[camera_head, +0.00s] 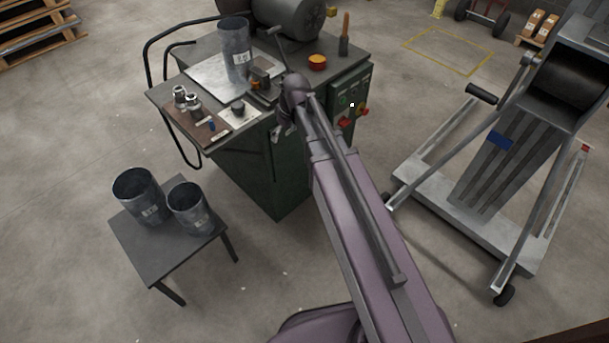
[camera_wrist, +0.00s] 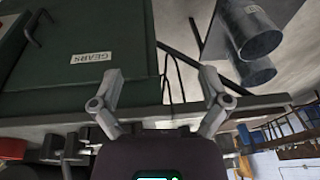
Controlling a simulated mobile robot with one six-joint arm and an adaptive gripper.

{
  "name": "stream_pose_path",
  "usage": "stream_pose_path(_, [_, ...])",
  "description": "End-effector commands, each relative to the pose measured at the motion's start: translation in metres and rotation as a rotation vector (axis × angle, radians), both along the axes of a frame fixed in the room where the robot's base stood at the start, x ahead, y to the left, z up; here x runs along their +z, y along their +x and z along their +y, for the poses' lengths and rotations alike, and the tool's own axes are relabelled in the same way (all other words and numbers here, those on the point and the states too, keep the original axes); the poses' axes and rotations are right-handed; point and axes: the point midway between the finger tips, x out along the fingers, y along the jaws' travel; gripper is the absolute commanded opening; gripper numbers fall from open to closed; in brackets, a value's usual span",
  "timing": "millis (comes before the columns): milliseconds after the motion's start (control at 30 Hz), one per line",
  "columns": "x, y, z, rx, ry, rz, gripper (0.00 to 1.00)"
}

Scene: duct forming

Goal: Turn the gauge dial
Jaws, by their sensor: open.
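The gauge dial (camera_head: 238,109) looks like a dark round knob on a pale plate. It sits on the front part of the green machine's worktop, left of my gripper in the head view. My gripper (camera_head: 281,131) hangs beside the worktop's right front edge, apart from the dial and partly hidden by my arm. In the wrist view my gripper (camera_wrist: 160,82) has its fingers spread wide with nothing between them. I cannot make out the dial in the wrist view.
Small metal parts (camera_head: 187,99) stand left of the dial, and an upright duct (camera_head: 235,50) stands behind it. A low table (camera_head: 163,259) with two ducts is at front left. A grey lift (camera_head: 470,205) stands right. Floor between is clear.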

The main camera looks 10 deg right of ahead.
Motion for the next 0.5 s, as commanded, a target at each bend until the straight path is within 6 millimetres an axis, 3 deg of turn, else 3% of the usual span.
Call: stream_pose_path(500, [-0.051, -0.027, -0.021, -0.113, -0.024, 0.042, 0.96])
